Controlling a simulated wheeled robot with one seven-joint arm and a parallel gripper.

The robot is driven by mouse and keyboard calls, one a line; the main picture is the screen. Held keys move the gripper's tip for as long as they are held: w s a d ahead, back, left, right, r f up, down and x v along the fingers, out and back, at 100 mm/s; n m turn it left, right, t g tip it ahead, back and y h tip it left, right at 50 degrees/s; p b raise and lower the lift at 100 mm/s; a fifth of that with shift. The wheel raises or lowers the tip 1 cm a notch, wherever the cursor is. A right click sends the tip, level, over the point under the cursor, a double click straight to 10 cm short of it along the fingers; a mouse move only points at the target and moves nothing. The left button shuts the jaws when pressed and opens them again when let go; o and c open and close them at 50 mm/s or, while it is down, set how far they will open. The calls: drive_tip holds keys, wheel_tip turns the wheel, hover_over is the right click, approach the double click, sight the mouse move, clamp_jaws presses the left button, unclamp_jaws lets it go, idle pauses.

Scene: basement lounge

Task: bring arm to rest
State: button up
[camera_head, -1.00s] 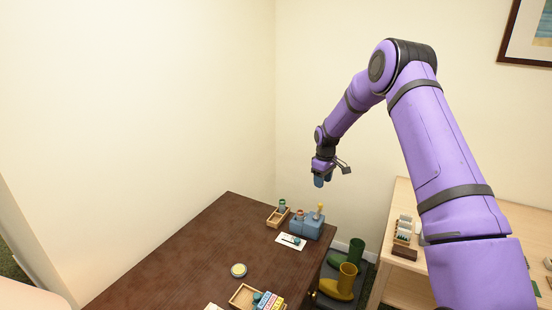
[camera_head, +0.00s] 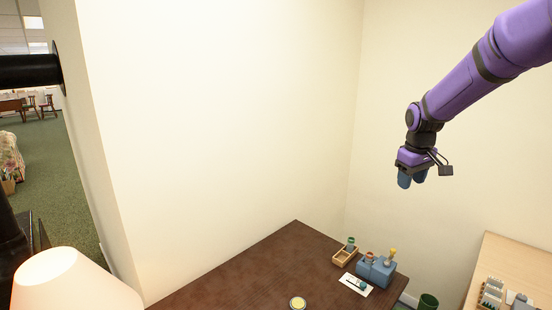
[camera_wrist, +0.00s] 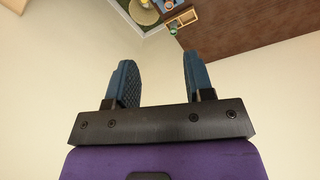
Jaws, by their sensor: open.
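My gripper (camera_head: 411,179) hangs from my purple arm in front of the bare wall, up and to the right of the dark table. Its two blue fingers point down in the head view. In the wrist view my gripper (camera_wrist: 156,82) shows its fingers wide apart with nothing between them, so it is open and empty. The fingers touch nothing.
The dark brown table (camera_head: 235,290) holds a wooden tray (camera_head: 345,257), a blue block-like holder (camera_head: 375,270), a white card (camera_head: 355,285) and a round tin (camera_head: 297,303). A pale wood table (camera_head: 490,262) stands right. A lampshade (camera_head: 70,285) is at lower left. Air around my gripper is clear.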

drive_tip(key=s+a+r+m+t, duration=0.1)
drive_tip(key=s+a+r, duration=0.1)
drive_tip(key=s+r, duration=0.55)
drive_tip(key=s+a+r+m+t, duration=0.1)
drive_tip(key=s+a+r, duration=0.25)
drive_tip(key=s, duration=0.65)
drive_tip(key=s+a+m+t, duration=0.1)
drive_tip(key=s+m, duration=0.1)
drive_tip(key=s, duration=1.8)
drive_tip(key=shift+a+r+t+y, duration=0.25)
drive_tip(key=shift+t+y, duration=0.05)
drive_tip(key=shift+y, duration=0.1)
